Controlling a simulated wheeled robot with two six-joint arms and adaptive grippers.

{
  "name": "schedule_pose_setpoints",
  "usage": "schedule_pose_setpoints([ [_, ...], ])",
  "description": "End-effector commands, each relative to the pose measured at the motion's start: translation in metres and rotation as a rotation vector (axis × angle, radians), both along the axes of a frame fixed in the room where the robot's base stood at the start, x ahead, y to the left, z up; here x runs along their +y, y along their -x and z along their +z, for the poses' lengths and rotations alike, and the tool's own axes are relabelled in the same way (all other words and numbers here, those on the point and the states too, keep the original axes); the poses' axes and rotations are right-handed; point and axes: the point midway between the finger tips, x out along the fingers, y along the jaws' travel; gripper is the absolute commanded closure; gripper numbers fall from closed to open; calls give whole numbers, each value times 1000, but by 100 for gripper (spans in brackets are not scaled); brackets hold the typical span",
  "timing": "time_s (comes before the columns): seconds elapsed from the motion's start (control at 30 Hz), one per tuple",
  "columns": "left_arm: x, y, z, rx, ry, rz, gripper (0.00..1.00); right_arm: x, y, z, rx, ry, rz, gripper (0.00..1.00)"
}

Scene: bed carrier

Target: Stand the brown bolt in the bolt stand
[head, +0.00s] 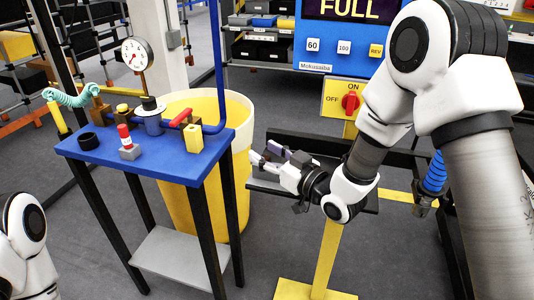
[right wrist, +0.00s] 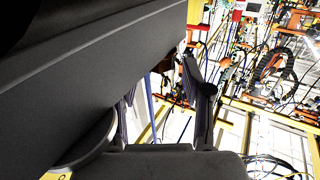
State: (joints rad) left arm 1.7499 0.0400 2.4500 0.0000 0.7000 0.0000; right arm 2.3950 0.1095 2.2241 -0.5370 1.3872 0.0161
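My right gripper (head: 268,157) is over the dark shelf (head: 262,187) beside the yellow bin, its fingers pointing left. I cannot make out a brown bolt for certain in either view. I cannot tell which piece is the bolt stand; a black ring (head: 88,140) and a grey block (head: 130,153) with a red-and-white piece in it sit on the blue table. My left gripper is out of view; only part of my left arm shows at lower left.
The blue table (head: 150,167) also carries a yellow block (head: 193,139), a red-handled valve (head: 181,117) and a gauge (head: 138,54). A yellow bin (head: 231,195) stands behind it. A yellow post (head: 327,255) and a red switch (head: 350,101) are near my right arm.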

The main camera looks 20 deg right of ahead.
Motion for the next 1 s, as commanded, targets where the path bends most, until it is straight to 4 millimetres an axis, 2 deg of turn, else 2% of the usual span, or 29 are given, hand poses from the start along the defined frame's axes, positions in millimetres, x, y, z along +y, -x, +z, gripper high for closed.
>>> schedule_pose_setpoints([
  [0.23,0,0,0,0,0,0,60,-4,7,-1,3,-3,-3,51],
  [0.5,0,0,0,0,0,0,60,-28,53,0,4,-7,-4,51],
  [0.6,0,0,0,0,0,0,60,-32,64,0,1,-3,-2,51],
  [1.0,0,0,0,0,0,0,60,-33,68,0,0,0,0,51],
])
